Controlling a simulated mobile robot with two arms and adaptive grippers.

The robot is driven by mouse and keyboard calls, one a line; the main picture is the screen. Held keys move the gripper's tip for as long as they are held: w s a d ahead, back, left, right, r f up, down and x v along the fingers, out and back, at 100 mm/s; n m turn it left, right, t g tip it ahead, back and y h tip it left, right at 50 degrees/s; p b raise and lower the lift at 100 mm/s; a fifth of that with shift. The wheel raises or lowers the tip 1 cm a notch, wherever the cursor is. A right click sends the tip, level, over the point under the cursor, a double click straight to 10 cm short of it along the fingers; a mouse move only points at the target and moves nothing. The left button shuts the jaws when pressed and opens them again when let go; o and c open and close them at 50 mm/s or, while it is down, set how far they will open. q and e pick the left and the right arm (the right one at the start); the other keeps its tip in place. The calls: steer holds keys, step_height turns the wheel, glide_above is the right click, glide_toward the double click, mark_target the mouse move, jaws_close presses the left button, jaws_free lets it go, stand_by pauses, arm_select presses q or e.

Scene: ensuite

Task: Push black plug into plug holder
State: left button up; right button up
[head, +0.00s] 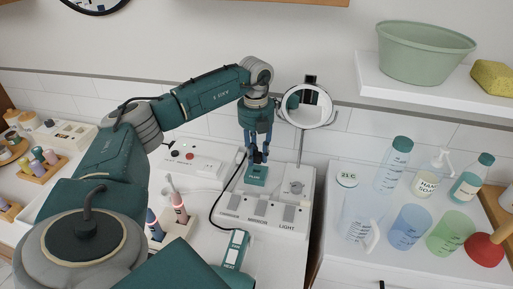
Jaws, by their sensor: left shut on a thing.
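My left gripper (258,150) points straight down over the white board and is shut on the black plug (259,157). The plug is small and mostly hidden between the fingers. Directly below it is a teal block with a white label (256,177), which looks like the plug holder. The plug is at or just above the block's top; I cannot tell whether it touches or has entered it. A black cable (214,205) curves down on the left side of the board. My right gripper is not in view.
The white board (262,214) has labelled switches at its front. A round mirror (305,106) stands just right of my gripper. A teal-and-white device (235,248) lies in front. Toothbrushes in a holder (172,231) stand left. Bottles and cups, including a blue cup (409,228), fill the right counter.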

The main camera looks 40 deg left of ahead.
mark_target(257, 163)
arm_select(q)
steer(key=shift+f+b, duration=1)
steer(key=shift+f, duration=0.95)
steer(key=o, duration=1.2)
steer(key=shift+o, duration=0.2)
step_height(257, 163, up, 12)
steer(key=shift+f, duration=0.1)
